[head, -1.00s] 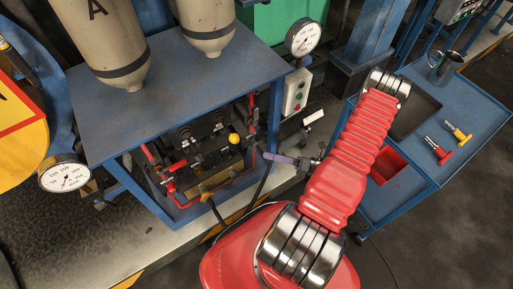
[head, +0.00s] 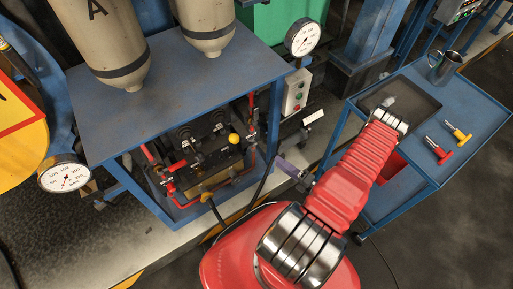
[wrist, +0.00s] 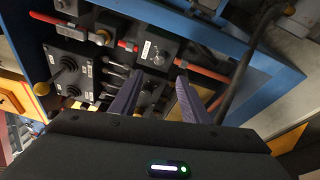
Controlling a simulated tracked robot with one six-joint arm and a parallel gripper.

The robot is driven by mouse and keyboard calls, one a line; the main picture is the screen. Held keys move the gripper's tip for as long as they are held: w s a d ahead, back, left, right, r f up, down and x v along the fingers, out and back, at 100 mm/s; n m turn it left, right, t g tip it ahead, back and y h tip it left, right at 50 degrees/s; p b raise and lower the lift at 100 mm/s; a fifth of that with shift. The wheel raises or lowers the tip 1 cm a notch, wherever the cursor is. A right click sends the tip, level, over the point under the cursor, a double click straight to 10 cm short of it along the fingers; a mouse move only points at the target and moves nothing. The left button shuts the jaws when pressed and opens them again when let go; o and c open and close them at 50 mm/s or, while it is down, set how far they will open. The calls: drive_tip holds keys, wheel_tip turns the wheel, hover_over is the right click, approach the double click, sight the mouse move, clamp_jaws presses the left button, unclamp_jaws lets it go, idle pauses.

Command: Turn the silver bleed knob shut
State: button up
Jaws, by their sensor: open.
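In the wrist view, a small silver knob (wrist: 157,57) sits on a black block with a white label, on the valve panel under the blue bench. I take it to be the bleed knob. My gripper (wrist: 160,76) is open, with its two purple fingers apart and pointing toward that block. The fingertips appear just below the knob in the picture, with nothing between them. I cannot tell the remaining distance. In the head view my gripper (head: 288,166) is at the right side of the bench opening, and the knob cannot be made out there.
Red pipes (wrist: 200,74) and a dark hose (wrist: 245,65) run close to the fingers. A blue frame bar (wrist: 225,42) edges the opening. A yellow ball handle (head: 234,138) stands on the panel. A blue trolley (head: 430,175) with tools stands at the right.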

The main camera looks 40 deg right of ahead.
sight(255, 145)
drive_tip(key=shift+x, duration=6.75)
